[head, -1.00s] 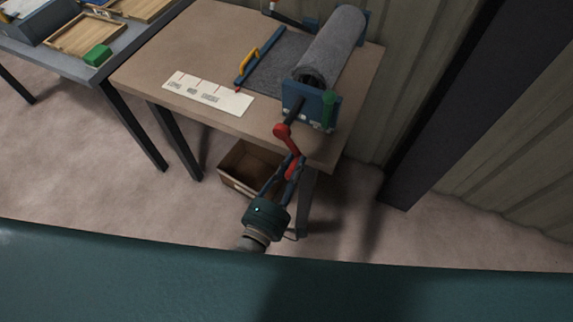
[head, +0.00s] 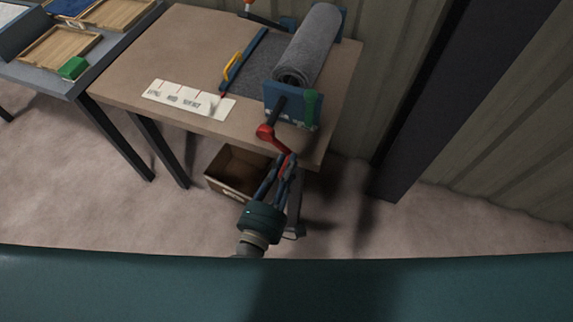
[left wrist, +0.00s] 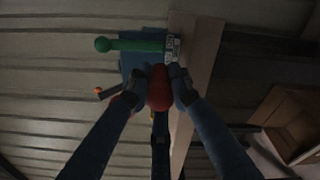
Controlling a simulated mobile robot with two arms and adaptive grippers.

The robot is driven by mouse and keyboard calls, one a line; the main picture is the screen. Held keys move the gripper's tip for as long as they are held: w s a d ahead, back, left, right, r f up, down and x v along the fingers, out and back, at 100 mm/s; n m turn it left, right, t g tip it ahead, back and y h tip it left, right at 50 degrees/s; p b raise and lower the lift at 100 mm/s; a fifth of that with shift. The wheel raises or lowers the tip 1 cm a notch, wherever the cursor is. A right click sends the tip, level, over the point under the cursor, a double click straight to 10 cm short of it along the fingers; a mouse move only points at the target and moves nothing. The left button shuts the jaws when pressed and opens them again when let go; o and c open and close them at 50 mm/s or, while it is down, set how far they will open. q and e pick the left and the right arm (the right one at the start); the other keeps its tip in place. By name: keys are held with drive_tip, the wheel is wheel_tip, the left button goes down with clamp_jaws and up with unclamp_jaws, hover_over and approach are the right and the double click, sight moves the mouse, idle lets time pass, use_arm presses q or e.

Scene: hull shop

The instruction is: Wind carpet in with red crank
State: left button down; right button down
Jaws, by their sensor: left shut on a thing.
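The grey carpet (head: 312,48) is wound on a roller on the brown table, and a flat length of it lies to the left, ending at a blue bar with a yellow handle (head: 231,70). The red crank (head: 267,133) sticks out in front of the blue end bracket (head: 283,97). My left gripper (head: 289,163) is shut on the crank's red grip, below the table's front edge. In the left wrist view the red grip (left wrist: 159,88) sits between my two fingers. A green lever (head: 311,106) stands on the bracket. My right gripper is not in view.
A white marked strip (head: 188,99) lies on the table (head: 150,55), left of the carpet. An open cardboard box (head: 229,192) sits on the floor beneath. A grey side table with trays and a green block (head: 73,68) stands at left. A dark post (head: 425,110) stands at right.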

use_arm(q)
drive_tip(key=c, duration=1.6)
unclamp_jaws()
drive_tip(key=shift+w+d+r, duration=0.1)
drive_tip(key=shift+r, duration=0.15)
drive_tip(key=shift+f, duration=0.15)
drive_tip(key=v, duration=1.2)
drive_tip(key=shift+w, duration=0.1)
